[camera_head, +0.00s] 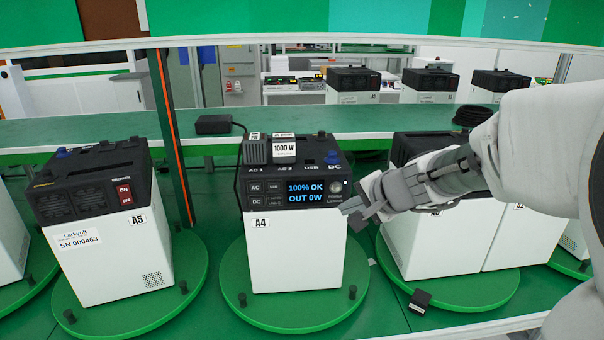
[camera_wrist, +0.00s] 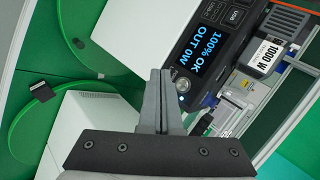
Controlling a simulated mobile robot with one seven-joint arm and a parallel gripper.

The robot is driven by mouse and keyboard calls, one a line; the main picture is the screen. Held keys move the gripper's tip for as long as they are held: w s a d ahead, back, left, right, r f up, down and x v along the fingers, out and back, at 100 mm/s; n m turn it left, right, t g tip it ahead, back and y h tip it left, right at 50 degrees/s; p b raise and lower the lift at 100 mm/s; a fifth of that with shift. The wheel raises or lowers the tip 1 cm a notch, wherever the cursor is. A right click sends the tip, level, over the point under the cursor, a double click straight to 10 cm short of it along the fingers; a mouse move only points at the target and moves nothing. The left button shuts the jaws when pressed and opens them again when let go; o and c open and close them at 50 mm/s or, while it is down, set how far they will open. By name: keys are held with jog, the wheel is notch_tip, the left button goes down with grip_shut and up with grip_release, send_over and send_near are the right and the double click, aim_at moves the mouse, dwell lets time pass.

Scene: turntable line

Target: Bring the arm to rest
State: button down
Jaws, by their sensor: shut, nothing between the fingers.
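My gripper (camera_head: 354,208) is shut and empty. In the head view its fingertips are at the right front edge of the A4 power station (camera_head: 297,235), just below the round button beside its display. The A4 unit is a white box with a black top. Its lit display (camera_head: 304,192) reads "100% OK, OUT 0W". In the wrist view the closed fingers (camera_wrist: 161,76) point at the panel close to the round button (camera_wrist: 183,86). Whether they touch the unit cannot be told.
A4 stands on a green turntable (camera_head: 250,315). The A5 unit (camera_head: 100,245) is to its left, on another turntable, and further white units (camera_head: 440,245) stand right, behind my arm. A small black block (camera_head: 420,298) lies at the right turntable's edge. An orange-edged post (camera_head: 172,135) rises between A5 and A4.

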jog(key=s+a+r+n+g, duration=0.1)
jog(key=s+a+n, duration=0.15)
jog(key=s, duration=0.35)
jog(key=s+a+r+n+g, duration=0.1)
jog(key=s+a+n, duration=0.15)
jog(key=s, duration=0.25)
jog(key=s+d+n+h, duration=0.2)
jog(key=s+n, duration=0.1)
jog(key=s, duration=0.4)
jog(key=s+d+f+n+g+h, duration=0.1)
jog(key=s+d+n, duration=0.1)
jog(key=s, duration=0.5)
jog(key=shift+f+n+h, duration=0.2)
jog(key=shift+n+h, duration=0.2)
jog(key=shift+n, duration=0.1)
